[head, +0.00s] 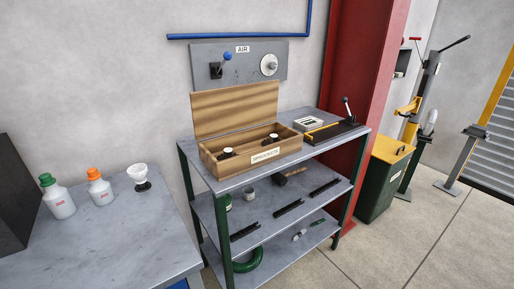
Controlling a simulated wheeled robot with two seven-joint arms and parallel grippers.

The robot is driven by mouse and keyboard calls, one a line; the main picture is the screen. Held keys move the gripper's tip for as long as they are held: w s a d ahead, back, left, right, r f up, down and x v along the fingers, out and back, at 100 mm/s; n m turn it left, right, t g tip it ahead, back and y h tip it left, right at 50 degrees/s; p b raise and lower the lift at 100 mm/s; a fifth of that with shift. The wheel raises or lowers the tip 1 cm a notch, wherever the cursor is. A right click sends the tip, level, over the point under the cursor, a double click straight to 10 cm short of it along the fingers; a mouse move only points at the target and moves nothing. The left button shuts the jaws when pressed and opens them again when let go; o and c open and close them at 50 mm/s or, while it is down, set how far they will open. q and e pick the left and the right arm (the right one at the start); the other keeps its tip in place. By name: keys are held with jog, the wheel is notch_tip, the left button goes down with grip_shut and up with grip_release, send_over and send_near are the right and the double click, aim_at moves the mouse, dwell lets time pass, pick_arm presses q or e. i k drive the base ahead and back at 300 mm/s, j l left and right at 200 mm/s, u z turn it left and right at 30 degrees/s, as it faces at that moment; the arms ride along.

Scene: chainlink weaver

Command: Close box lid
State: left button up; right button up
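The wooden box (233,165) stands on the top shelf of a metal rack, with a white label on its front. Its lid (236,109) is open, standing up at the back of the box and leaning slightly backward. Inside the box are two dark items with white round tops (227,152). Neither of my grippers shows in the head view.
The grey rack (232,183) has lower shelves with dark bars and a green ring. A black tool with a lever (338,129) stands right of the box. The wall panel marked AIR (240,64) is behind the lid. A bench (110,235) with bottles is at left.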

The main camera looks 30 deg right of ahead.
aim_at(217, 111)
jog(key=i+l+u, duration=0.1)
jog(key=l+u, duration=0.25)
jog(key=i+l+u, duration=0.1)
jog(key=u, duration=0.25)
